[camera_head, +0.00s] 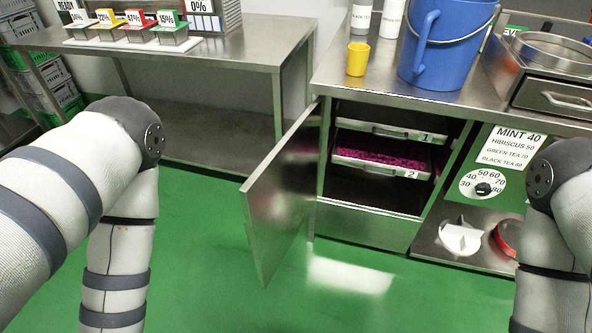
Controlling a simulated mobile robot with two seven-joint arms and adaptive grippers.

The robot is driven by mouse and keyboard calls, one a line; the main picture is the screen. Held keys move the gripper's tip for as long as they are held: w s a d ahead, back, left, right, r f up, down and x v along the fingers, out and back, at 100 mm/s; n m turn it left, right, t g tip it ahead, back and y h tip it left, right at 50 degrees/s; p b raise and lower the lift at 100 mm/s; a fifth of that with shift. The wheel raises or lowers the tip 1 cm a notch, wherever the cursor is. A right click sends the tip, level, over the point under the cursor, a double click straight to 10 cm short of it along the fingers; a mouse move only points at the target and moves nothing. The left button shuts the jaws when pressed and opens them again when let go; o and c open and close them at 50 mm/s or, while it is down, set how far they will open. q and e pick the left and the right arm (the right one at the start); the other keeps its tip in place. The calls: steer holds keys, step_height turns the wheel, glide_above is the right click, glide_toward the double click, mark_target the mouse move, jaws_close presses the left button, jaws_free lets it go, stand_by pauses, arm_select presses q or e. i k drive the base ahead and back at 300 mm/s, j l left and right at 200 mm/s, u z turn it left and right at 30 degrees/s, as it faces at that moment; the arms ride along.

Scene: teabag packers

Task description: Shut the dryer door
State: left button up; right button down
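The dryer door (284,190) is a plain metal panel hinged on the left side of the dryer opening. It stands wide open, swung out toward me and to the left. Inside the dryer (368,228) are two trays: tray 1 (385,131) above, and tray 2 (376,163) below with purple-pink material in it. My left arm comes in at the left and my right arm at the right edge. Both arms bend downward and both grippers are out of the picture. Neither arm is seen touching the door.
A blue bucket (438,45) and a yellow cup (357,59) stand on the counter above the dryer. A dial panel (487,187), a white knob (460,237) and a red ring (507,238) are to the right. The green floor before the door is clear.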

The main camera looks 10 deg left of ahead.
mark_target(279, 197)
steer(key=i+j+z, duration=0.3)
steer(key=j, duration=0.2)
steer(key=i+j+z, duration=0.1)
steer(key=j+z, duration=0.2)
steer(key=j, duration=0.2)
steer(key=i+j+z, duration=0.1)
steer(key=j+z, duration=0.25)
steer(key=j, duration=0.2)
steer(key=j+z, duration=0.3)
steer(key=j, duration=0.25)
steer(key=k+j+u, duration=0.1)
steer(key=k+u, duration=0.25)
steer(key=k, duration=0.05)
